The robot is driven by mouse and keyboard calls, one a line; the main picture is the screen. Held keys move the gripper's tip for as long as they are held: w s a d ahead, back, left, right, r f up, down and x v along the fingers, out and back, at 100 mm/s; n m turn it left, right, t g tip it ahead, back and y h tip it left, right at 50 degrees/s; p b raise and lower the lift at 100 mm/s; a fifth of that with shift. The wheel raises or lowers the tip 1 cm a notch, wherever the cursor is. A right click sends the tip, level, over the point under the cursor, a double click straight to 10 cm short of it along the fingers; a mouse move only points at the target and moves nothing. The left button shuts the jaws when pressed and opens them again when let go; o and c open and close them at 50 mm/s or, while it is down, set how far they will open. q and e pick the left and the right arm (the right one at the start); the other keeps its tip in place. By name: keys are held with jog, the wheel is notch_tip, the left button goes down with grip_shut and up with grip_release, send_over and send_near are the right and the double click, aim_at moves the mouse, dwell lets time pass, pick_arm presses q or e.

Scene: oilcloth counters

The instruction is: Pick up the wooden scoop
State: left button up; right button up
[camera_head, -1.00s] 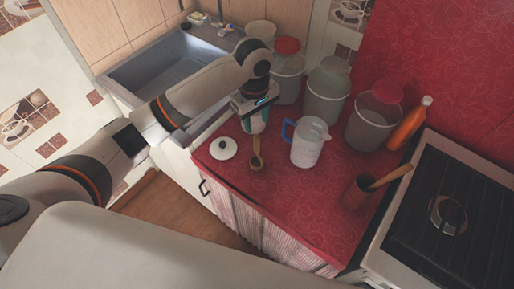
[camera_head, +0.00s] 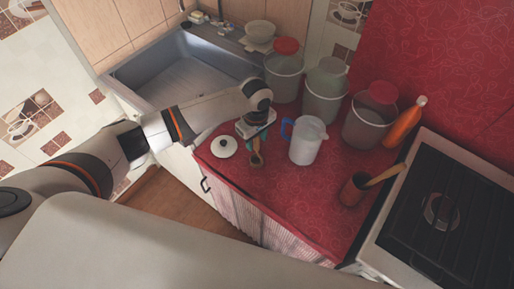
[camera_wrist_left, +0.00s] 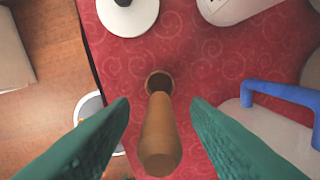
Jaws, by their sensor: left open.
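The wooden scoop (camera_head: 257,160) is on the red counter (camera_head: 285,205), between a white lid and a pitcher. In the left wrist view the scoop's brown handle (camera_wrist_left: 160,135) points toward the camera, with its dark hollow bowl at the far end. My left gripper (camera_head: 257,143) is low over the scoop and pointing down. Its two green fingers (camera_wrist_left: 160,103) are open, one on each side of the handle, with gaps showing on both sides. The gripper partly hides the scoop in the head view. My right gripper is not in view.
A white pitcher (camera_head: 307,145) with a blue handle stands close right of the gripper. A white lid (camera_head: 223,146) with a dark knob lies left. Several lidded jars, an orange bottle (camera_head: 404,122) and a utensil cup (camera_head: 353,190) stand further right. The front counter is clear.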

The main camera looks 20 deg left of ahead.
pick_arm(q)
jog(key=shift+f, duration=0.4)
jog(key=shift+c, duration=0.5)
grip_shut()
